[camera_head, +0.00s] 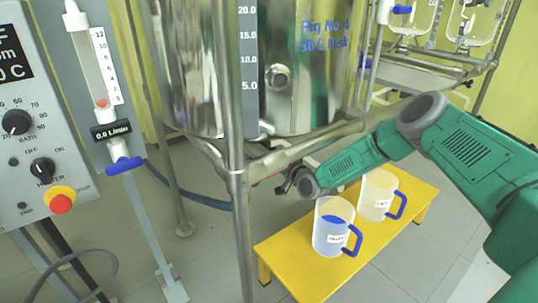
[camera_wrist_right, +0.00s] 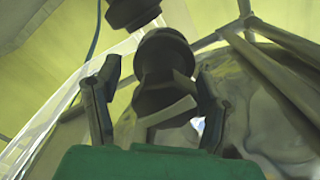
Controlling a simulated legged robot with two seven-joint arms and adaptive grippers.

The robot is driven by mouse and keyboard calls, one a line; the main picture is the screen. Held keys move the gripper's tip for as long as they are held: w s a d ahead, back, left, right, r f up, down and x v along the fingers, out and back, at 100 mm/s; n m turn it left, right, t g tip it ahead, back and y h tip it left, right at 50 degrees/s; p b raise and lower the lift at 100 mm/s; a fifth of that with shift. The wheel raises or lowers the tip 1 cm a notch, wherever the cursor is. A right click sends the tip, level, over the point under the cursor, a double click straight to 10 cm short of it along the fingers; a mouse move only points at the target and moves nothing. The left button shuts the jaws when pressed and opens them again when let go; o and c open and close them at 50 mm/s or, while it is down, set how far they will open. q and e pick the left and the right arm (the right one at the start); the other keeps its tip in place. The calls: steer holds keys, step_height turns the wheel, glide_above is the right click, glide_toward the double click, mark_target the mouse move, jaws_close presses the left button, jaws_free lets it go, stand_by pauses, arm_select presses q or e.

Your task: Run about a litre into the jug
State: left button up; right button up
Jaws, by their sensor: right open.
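The near clear jug (camera_head: 331,240) has a blue handle, a white label and blue liquid inside. It stands on a yellow bench (camera_head: 300,272) below the steel vessel (camera_head: 190,75). A second jug (camera_head: 379,196), pale inside with a blue handle, stands behind it to the right. My right gripper (camera_head: 288,183) is under the vessel, just above and left of the near jug, its fingers partly hidden. In the right wrist view my right gripper (camera_wrist_right: 157,78) is open, with a dark fitting (camera_wrist_right: 166,82) between its fingers; contact cannot be told. My left gripper is not in view.
A control panel (camera_head: 30,130) and a flow meter (camera_head: 97,70) are at the left. A blue hose (camera_head: 195,194) runs behind the post. A glassware rack (camera_head: 430,65) stands behind.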

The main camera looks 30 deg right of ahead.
steer(key=s, duration=0.7)
steer(key=shift+s+d, duration=0.2)
steer(key=shift+d, duration=0.15)
steer(key=shift+f, duration=0.1)
